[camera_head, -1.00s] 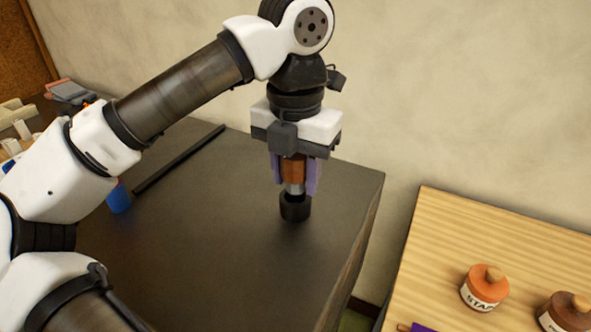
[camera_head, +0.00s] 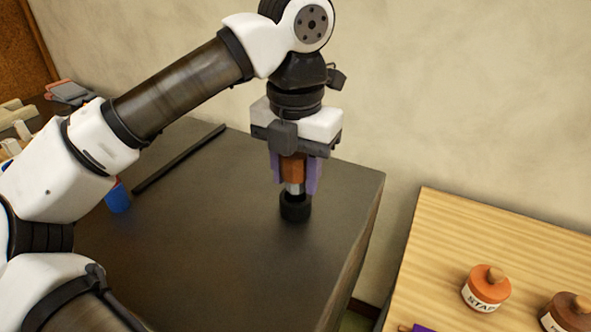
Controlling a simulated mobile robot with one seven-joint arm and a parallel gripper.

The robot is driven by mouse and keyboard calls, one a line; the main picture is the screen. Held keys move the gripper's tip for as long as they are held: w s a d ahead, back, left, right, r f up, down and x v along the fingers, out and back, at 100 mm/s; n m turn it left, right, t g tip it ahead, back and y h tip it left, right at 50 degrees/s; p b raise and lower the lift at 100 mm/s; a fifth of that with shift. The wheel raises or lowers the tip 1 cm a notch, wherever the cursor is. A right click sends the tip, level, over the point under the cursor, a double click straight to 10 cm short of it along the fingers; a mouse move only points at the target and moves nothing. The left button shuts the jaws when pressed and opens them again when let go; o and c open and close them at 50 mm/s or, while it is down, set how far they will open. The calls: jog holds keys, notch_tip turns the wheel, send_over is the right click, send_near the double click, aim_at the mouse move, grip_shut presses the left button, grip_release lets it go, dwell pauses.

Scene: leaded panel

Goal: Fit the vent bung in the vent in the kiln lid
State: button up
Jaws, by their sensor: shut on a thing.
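My gripper (camera_head: 296,172) points straight down with its purple fingers shut on the vent bung. The bung shows as an orange-brown block (camera_head: 293,168) between the fingers, with a short silver shank (camera_head: 295,188) below it. Under the shank is a black round collar (camera_head: 295,208) at the dark flat top (camera_head: 230,240), which looks like the kiln lid. The shank's lower end is hidden at the collar, and I cannot tell whether the collar is the vent or part of the bung. The bung looks upright.
A black bar (camera_head: 180,158) lies on the dark top to the left. A blue thing (camera_head: 118,197) shows beside my arm. At right, beyond a gap, a wooden table (camera_head: 440,240) bears an orange lidded jar (camera_head: 486,288) and a brown one (camera_head: 567,313). A wall stands behind.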

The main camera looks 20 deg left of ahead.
jog(key=shift+f, duration=0.15)
jog(key=shift+f+b, duration=0.35)
jog(key=shift+b, duration=0.15)
jog(key=shift+f+b, duration=0.35)
jog(key=shift+f, duration=0.1)
jog(key=shift+r, duration=0.15)
jog(key=shift+r+p, duration=2.45)
jog(key=shift+r, duration=1.05)
